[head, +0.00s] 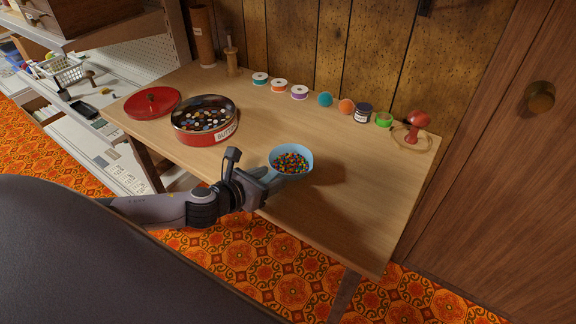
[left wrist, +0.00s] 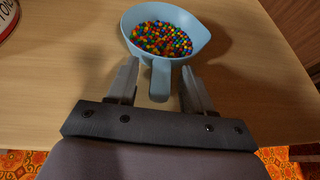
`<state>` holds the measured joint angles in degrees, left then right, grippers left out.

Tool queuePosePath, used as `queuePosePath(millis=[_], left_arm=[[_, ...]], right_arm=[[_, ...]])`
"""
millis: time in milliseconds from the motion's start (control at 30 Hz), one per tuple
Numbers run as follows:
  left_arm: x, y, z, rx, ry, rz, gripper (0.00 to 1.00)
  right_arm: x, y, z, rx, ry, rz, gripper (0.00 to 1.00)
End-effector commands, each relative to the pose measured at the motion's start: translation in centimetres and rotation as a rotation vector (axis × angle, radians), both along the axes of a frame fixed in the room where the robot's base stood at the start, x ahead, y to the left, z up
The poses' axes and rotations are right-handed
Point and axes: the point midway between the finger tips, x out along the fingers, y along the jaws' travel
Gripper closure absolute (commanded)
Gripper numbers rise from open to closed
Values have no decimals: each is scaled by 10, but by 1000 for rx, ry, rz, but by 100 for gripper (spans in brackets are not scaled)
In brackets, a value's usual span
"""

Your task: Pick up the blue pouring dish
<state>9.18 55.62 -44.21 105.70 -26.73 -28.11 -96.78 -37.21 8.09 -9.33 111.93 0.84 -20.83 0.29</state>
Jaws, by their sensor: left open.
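The blue pouring dish (head: 304,156) stands upright on the wooden table and is filled with small multicoloured beads. In the left wrist view the dish (left wrist: 202,40) is at the top middle, with its handle (left wrist: 160,82) pointing towards me. My left gripper (head: 276,180) is at the near side of the dish. In the left wrist view its open fingers (left wrist: 158,88) stand on either side of the handle, with a gap on each side. My right gripper is not in view.
On the table (head: 340,220) a red button tin (head: 208,136) stands left of the dish, beside its red lid (head: 150,104). Spools and small jars line the back, with a red wooden darning tool (head: 416,124) at the right. The table right of the dish is clear.

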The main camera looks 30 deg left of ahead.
Motion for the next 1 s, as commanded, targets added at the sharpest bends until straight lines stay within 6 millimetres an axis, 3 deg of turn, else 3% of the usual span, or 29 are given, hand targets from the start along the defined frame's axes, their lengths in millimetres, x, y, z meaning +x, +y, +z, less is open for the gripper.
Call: queuePosePath(millis=[167,333,767,1000], left_arm=[[0,0,0,0,0,0,49],[0,0,0,0,0,0,100],[0,1,7,0,-2,1,100],[1,1,45,2,-4,0,100]], right_arm=[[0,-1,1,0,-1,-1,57],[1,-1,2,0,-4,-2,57],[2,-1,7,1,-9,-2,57],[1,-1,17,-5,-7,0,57]])
